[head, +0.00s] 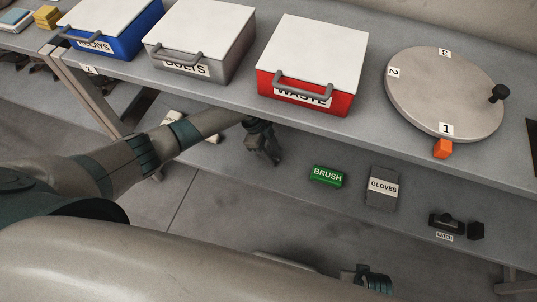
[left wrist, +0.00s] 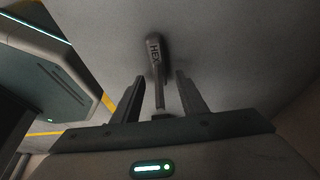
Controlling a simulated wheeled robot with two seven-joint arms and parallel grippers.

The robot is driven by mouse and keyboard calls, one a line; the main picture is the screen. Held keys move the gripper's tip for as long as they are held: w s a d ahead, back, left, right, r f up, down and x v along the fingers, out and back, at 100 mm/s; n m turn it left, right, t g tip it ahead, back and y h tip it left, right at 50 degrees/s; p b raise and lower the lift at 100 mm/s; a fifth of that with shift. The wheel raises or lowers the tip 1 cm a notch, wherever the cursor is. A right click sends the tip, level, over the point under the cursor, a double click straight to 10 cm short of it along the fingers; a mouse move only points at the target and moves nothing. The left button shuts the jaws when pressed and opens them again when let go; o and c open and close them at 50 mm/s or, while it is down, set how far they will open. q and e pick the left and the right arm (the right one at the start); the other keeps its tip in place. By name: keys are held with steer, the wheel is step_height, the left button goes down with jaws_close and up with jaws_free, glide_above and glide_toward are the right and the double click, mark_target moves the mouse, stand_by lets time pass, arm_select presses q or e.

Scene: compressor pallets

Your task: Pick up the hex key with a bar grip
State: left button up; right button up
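The hex key (left wrist: 154,58) shows in the left wrist view, with a thick dark grey handle marked HEX and a thin shaft running down toward my gripper. My left gripper (left wrist: 159,88) is open, one finger on each side of the key, with a visible gap on both sides. How deep the key sits between the fingers is hard to tell. In the head view my left gripper (head: 270,156) points down beside the bench's front edge, and I cannot make out the hex key there.
On the bench (head: 215,92) stand the blue RELAYS bin (head: 110,42), the grey BOLTS bin (head: 215,62), the red WASTE bin (head: 330,100) and a round turntable (head: 440,85) with an orange cube (head: 443,149). A green BRUSH block (head: 327,177) and GLOVES pack (head: 382,188) lie lower down.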

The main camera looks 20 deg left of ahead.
arm_select(q)
steer(key=shift+c, duration=0.6)
jaws_close()
steer(key=shift+r, duration=0.8)
steer(key=shift+s+r, duration=0.2)
steer(key=shift+r, duration=0.85)
steer(key=s, duration=1.7)
steer(key=shift+s+a, duration=0.3)
steer(key=shift+f, duration=0.1)
